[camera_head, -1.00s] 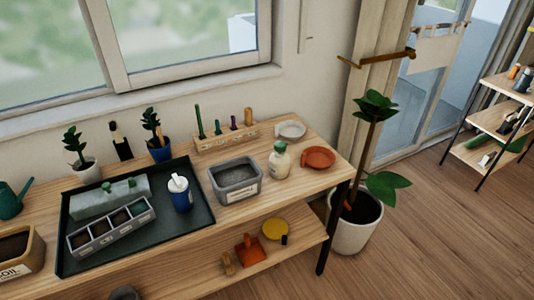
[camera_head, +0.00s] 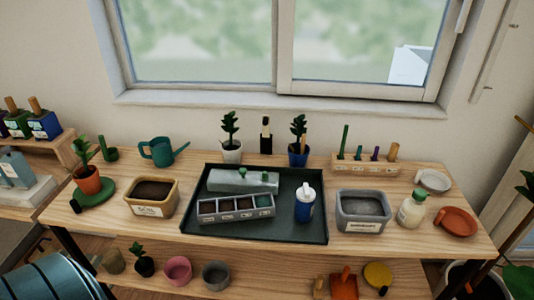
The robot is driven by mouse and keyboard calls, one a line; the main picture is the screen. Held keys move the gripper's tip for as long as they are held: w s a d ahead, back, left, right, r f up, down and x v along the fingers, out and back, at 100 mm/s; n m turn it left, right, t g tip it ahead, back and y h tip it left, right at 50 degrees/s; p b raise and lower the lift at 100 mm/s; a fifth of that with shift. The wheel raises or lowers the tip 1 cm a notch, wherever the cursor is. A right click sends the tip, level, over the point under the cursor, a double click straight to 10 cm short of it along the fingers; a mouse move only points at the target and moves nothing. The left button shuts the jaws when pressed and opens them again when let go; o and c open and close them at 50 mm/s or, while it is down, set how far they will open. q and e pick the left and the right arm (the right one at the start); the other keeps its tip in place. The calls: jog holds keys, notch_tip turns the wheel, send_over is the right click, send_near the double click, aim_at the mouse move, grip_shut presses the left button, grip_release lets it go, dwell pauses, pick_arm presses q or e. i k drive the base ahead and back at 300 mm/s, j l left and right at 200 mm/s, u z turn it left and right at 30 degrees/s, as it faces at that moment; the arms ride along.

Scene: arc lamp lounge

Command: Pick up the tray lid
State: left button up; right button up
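The tray lid appears to be the long grey-green translucent piece (camera_head: 222,182) with small green knobs on top. It lies in the back part of the large dark tray (camera_head: 310,232) on the wooden bench. A grey seed tray (camera_head: 207,210) with several square cells stands directly in front of it and hides part of its lower front edge. Whether the two touch is hard to tell. A blue bottle with a white top (camera_head: 304,206) stands to the right in the same dark tray. Neither of my grippers shows in the head view.
A tan soil bin (camera_head: 151,198) stands left of the dark tray, a grey bin (camera_head: 362,210) right of it. Two potted plants (camera_head: 231,152) (camera_head: 299,155) stand behind it. A teal watering can (camera_head: 160,152) is at back left. The bench front edge is clear.

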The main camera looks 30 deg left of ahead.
aim_at(242, 181)
jog(key=u, duration=1.25)
